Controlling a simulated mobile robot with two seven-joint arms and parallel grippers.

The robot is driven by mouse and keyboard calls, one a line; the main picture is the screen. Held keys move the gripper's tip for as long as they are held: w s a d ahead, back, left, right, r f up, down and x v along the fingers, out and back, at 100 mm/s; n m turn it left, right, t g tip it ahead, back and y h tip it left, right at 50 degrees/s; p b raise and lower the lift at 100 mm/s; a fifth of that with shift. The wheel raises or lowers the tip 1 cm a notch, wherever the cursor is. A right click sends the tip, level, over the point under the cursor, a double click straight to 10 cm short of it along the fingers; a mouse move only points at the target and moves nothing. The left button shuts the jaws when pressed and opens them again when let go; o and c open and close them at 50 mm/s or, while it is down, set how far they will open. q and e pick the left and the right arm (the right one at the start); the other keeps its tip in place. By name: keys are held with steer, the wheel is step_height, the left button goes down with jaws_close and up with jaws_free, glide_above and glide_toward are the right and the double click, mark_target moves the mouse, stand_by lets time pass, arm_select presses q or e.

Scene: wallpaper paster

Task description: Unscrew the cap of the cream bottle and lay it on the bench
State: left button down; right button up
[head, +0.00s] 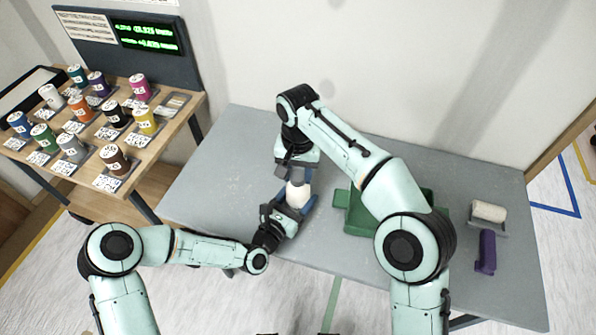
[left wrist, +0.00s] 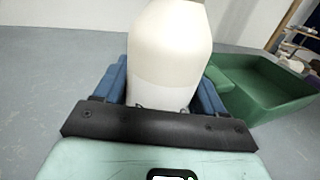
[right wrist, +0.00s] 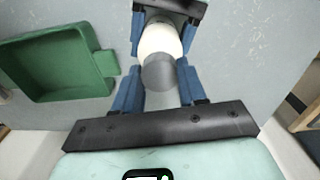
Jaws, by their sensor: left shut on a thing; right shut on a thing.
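The cream bottle (head: 297,194) stands roughly upright over the grey bench (head: 215,180). My left gripper (head: 294,203) is shut around its body from the near side; the bottle fills the middle of the left wrist view (left wrist: 168,55). The grey cap (right wrist: 159,73) sits at the bottle's top in the right wrist view. My right gripper (head: 297,173) points down from above, its blue fingers shut on the cap's two sides. Whether the cap is still threaded on the neck cannot be told. The bottle's base is hidden in the head view.
A green tray (head: 355,215) stands right of the bottle, partly behind my right arm. A cream paint roller (head: 489,211) and a purple object (head: 486,252) lie farther right. The bench's left part is clear. A wooden side table (head: 160,130) holds several coloured containers.

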steer(key=n, duration=0.8)
steer(key=shift+n, duration=0.4)
steer(key=n, duration=1.2)
steer(key=shift+n, duration=0.4)
steer(key=n, duration=0.8)
steer(key=shift+r, duration=0.2)
steer(key=shift+r, duration=1)
